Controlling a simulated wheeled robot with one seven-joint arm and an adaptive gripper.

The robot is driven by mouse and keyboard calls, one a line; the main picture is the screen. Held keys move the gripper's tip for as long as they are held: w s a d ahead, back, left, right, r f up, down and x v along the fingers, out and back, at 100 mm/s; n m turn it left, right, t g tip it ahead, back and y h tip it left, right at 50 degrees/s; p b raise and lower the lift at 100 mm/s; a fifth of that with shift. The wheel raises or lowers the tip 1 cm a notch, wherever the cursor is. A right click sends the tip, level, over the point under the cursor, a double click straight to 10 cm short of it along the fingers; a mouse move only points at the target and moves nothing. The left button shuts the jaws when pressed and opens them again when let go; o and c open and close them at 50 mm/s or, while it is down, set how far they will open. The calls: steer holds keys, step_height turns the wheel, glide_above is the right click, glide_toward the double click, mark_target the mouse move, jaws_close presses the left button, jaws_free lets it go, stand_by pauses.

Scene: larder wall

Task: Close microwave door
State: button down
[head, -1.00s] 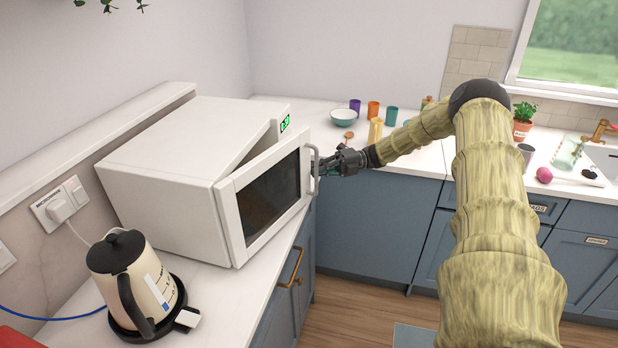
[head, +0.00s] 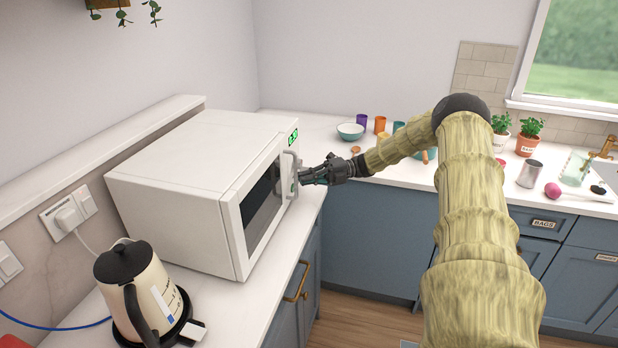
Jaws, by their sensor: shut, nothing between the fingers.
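The white microwave (head: 180,180) stands on the counter at the left. Its door (head: 262,210), with a dark window and a grey handle (head: 291,172) at its far edge, lies flush or almost flush with the front of the body; I cannot tell whether a thin gap is left. My gripper (head: 305,176) is shut and empty. Its fingertips are at the handle, touching it or very close to it; the exact contact is too small to tell.
A cream and black kettle (head: 140,292) stands on the counter in front of the microwave. Floor shows beside the cabinets.

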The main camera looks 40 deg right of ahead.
steer(key=shift+s, duration=0.1)
steer(key=w+d+b, duration=0.4)
steer(key=d+b, duration=0.1)
steer(key=d, duration=0.4)
steer(key=shift+w, duration=0.15)
stand_by(0.4)
steer(key=shift+f, duration=0.15)
